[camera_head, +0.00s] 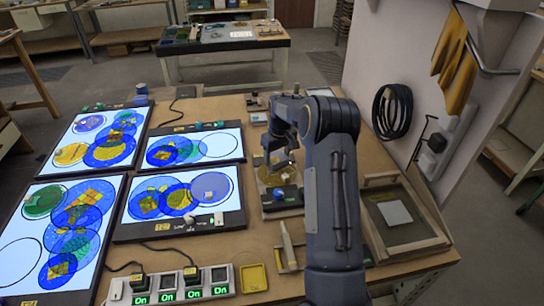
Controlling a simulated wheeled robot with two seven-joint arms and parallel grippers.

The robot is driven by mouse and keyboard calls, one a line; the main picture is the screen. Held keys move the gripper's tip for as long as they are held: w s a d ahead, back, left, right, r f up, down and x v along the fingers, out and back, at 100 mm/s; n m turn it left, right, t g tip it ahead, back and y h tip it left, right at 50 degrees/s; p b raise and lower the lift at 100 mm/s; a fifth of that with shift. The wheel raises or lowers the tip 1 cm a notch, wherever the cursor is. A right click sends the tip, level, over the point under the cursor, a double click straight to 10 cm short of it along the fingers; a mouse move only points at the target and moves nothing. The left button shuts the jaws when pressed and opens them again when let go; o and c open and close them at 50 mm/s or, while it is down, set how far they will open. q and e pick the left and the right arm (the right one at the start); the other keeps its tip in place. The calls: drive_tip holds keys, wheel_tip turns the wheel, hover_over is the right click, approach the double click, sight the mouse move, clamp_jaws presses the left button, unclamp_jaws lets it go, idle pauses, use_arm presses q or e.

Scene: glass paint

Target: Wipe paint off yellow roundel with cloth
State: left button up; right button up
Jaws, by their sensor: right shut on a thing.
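My right gripper (281,160) is in the middle of the bench, pointing down over a yellow-amber roundel (268,177). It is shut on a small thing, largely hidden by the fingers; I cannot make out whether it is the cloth. I cannot tell whether it touches the roundel. The roundel lies on a small stand with a dark blue knob (279,194) at its front, and the gripper covers part of it. Another yellow disc (72,153) lies on the far left light panel. A yellow cloth (455,62) hangs on the wall rail at right. My left gripper is not in view.
Several lit panels (118,234) with coloured glass discs fill the left of the bench. A row of switches (180,284) and a yellow tray (253,278) are at the front.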

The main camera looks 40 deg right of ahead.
drive_tip(key=shift+r, duration=0.1)
drive_tip(key=shift+d+r+p, duration=0.1)
drive_tip(key=shift+r+p, duration=1.55)
drive_tip(key=shift+r, duration=0.8)
